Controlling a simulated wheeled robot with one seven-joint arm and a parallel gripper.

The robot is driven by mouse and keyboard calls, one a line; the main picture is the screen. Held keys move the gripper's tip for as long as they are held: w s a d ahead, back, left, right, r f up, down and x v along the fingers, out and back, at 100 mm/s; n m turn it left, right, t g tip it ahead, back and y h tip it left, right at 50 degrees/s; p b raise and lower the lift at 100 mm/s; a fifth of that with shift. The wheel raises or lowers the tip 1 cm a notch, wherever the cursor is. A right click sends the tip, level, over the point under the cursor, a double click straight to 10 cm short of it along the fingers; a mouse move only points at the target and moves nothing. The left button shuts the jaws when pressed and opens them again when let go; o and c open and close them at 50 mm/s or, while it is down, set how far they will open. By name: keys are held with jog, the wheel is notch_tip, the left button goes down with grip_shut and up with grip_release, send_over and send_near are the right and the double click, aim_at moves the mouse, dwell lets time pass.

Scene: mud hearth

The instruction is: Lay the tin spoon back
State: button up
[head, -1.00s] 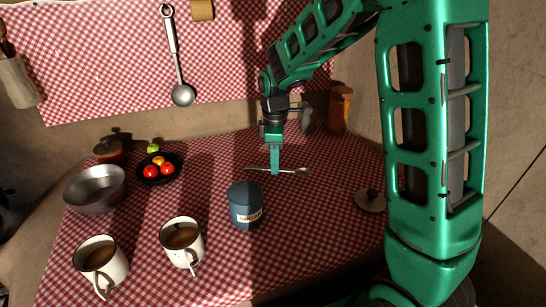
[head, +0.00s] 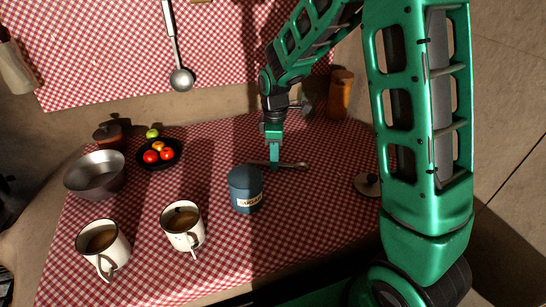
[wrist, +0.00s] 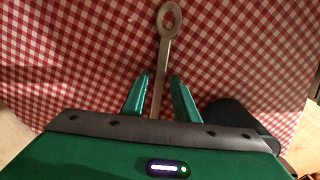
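The tin spoon (head: 291,165) appears to lie on the checked cloth (head: 310,215), behind and to the right of the blue tin. My gripper (head: 274,170) points straight down over it. In the wrist view, the spoon (wrist: 168,40) has a ring-shaped end pointing away. Its handle passes between my two fingers (wrist: 160,84). The fingers are apart, with cloth showing on both sides of the handle. The spoon's other end is hidden in the wrist view by my gripper's body.
The blue labelled tin (head: 245,189) stands close in front of the spoon. Two mugs (head: 183,228) (head: 103,248), a metal bowl (head: 96,177) and a black fruit dish (head: 160,166) stand left. A lid (head: 367,185) lies right. An orange-brown jar (head: 340,94) is behind. A ladle (head: 175,50) hangs on the wall.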

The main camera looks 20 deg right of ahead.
jog(key=shift+o, duration=0.2)
jog(key=shift+r, duration=0.1)
notch_tip(320, 180, up, 10)
jog(key=s+d+r+m, duration=0.4)
jog(key=s+d+m, duration=0.2)
jog(key=s+d, duration=0.25)
jog(key=s+d+m, duration=0.3)
jog(key=s+m, duration=0.1)
jog(key=s, duration=0.3)
jog(key=s+d+f+m, duration=0.1)
jog(key=s+d+m, duration=0.2)
jog(key=s+m, duration=0.2)
jog(key=s+d+m, duration=0.3)
jog(key=s+m, duration=0.1)
jog(key=s, duration=0.7)
jog(key=shift+s+d+f+m, duration=0.15)
jog(key=shift+d+f+m, duration=0.1)
jog(key=shift+m, duration=0.15)
jog(key=shift+w+f, duration=0.2)
jog(key=shift+w, duration=0.45)
